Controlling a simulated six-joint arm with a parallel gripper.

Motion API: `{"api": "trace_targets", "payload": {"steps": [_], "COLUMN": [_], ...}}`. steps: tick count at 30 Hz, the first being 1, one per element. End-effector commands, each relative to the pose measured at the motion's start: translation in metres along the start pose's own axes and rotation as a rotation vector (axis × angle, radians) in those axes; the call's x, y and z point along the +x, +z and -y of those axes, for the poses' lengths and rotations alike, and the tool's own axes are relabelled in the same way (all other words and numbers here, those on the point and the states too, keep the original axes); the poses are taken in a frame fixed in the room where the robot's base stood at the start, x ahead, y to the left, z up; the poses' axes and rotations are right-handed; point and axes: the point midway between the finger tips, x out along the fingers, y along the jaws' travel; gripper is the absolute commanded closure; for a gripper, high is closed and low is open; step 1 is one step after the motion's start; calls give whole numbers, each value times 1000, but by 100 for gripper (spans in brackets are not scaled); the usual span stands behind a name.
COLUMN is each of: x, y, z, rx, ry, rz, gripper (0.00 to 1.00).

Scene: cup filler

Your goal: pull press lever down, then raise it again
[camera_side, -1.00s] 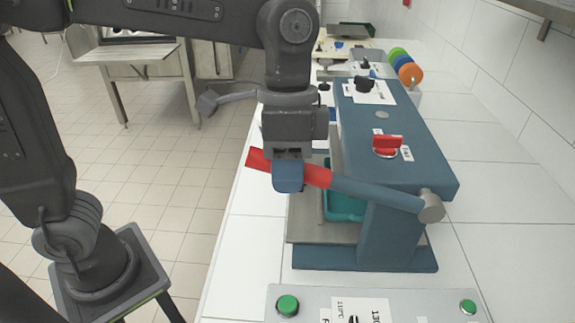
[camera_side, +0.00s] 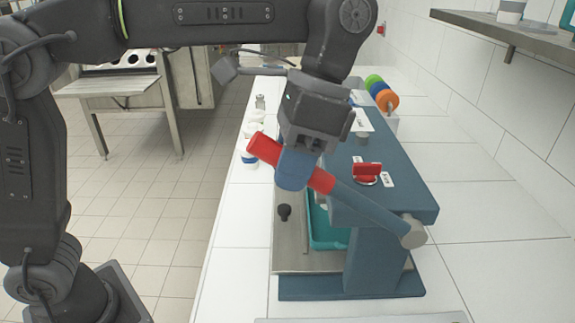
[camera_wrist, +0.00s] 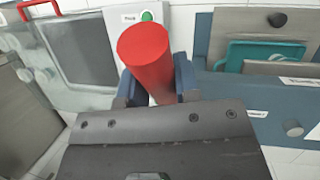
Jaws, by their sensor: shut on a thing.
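The press lever has a red handle (camera_side: 264,149) and a blue arm (camera_side: 370,205) that runs down to a grey pivot (camera_side: 413,232) on the side of the blue press (camera_side: 372,262). The lever slants, with its red end higher than the pivot. My gripper (camera_side: 293,170) is shut around the red handle, and its blue fingers hide the handle's middle. In the wrist view the round end of the red handle (camera_wrist: 147,50) stands between my gripper's blue fingers (camera_wrist: 157,88). The lever's blue arm is hidden there.
A teal tray (camera_side: 328,236) sits under the press, beside a metal plate with a black knob (camera_side: 284,212). A red knob (camera_side: 367,172) is on the press top. Coloured discs (camera_side: 382,94) stand behind. A wall shelf (camera_side: 500,30) is at upper right. White counter is clear at right.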

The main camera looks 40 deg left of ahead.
Motion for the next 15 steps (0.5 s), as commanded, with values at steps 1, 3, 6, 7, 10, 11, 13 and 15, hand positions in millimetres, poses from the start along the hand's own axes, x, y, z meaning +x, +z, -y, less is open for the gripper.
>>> {"api": "trace_targets", "payload": {"steps": [1, 3, 6, 7, 10, 11, 13, 15], "x": [-4, -4, -5, -4, -4, -4, -3, -3], "y": [0, 0, 0, 0, 0, 0, 0, 0], "z": [-1, -1, -1, -1, -1, -1, -1, -1], "rx": [-1, -1, -1, 0, 0, 0, 0, 0], "ry": [1, 2, 1, 1, 1, 1, 1, 1], "rz": [-20, -22, -22, -22, -19, -18, -17, -16], "gripper": [100, 100, 63, 60, 50, 48, 45, 45]}}
